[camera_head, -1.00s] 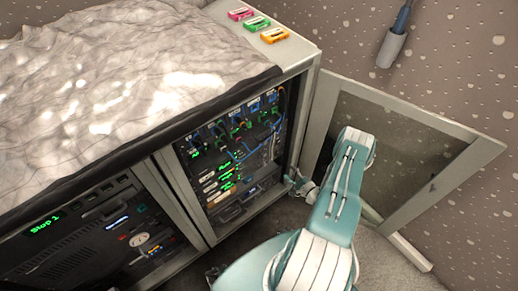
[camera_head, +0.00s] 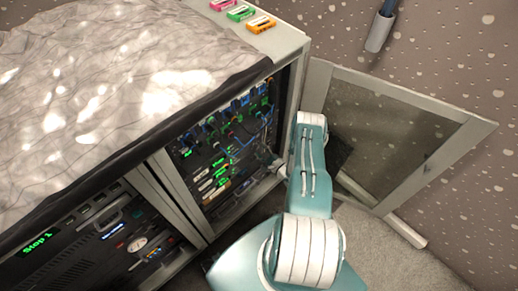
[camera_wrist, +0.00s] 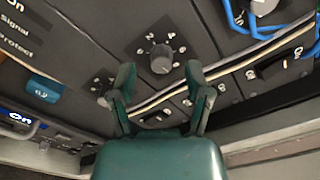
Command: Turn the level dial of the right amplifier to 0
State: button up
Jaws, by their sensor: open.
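In the wrist view, a round dark level dial (camera_wrist: 161,58) stands on a black panel, with small white marks around it. I cannot read its pointer. My gripper (camera_wrist: 160,71) is teal and open, with one finger on each side below the dial and nothing held. The fingertips look just short of the dial; I cannot tell if they touch. Another dial (camera_wrist: 102,101) is partly hidden behind the left finger. In the head view, the open rack cabinet (camera_head: 288,110) holds the equipment, and my arm hides most of its lower right. I cannot tell which amplifier is which there.
The cabinet door (camera_head: 400,130) stands open to the right of my arm. Cassettes (camera_head: 241,13) lie on top of the cabinet.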

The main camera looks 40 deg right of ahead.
jog(key=shift+w, duration=0.6)
jog(key=shift+c, duration=0.4)
grip_shut()
